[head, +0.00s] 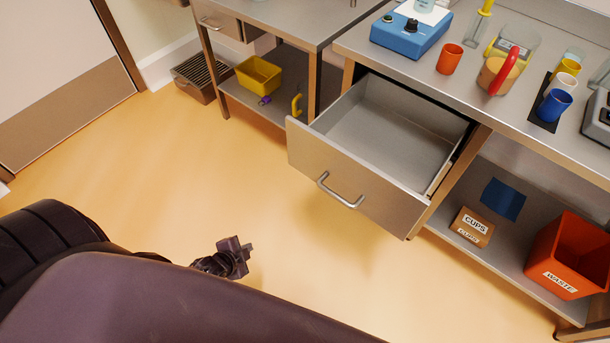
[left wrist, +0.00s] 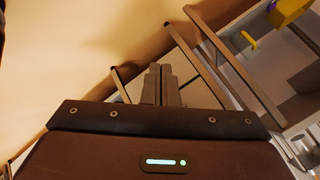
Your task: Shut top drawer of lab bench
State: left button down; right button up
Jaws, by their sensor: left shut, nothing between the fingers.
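The top drawer (head: 288,156) of the lab bench (head: 400,75) is pulled far out, and its grey inside looks empty. Its metal front has a bar handle (head: 340,192). My left gripper (head: 249,246) is small in the head view, to the left of the drawer front and lower in the picture, over the open floor and apart from the handle. In the left wrist view its two fingers (left wrist: 160,82) are together with nothing between them. My right gripper is not in view.
A blue device (head: 410,36), an orange cup (head: 450,59) and a jug with a red handle (head: 497,75) stand on the bench top. The lower shelf holds a cups box (head: 472,227) and an orange waste bin (head: 567,256). Floor before the drawer is clear.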

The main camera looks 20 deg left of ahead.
pick_arm(q)
jog(key=w+r+m+t+h+b, duration=0.1)
jog(key=w+r+m+t+b, duration=0.2)
jog(key=w+r+m, duration=0.35)
jog(key=m+t+h+b, duration=0.2)
jog(key=m+t+h, duration=0.1)
jog(key=m, duration=0.1)
send_near(310, 160)
jog(key=x, duration=0.6)
jog(key=shift+w+d+f+p, duration=0.1)
jog(key=shift+w+p, duration=0.15)
jog(key=shift+p, duration=0.1)
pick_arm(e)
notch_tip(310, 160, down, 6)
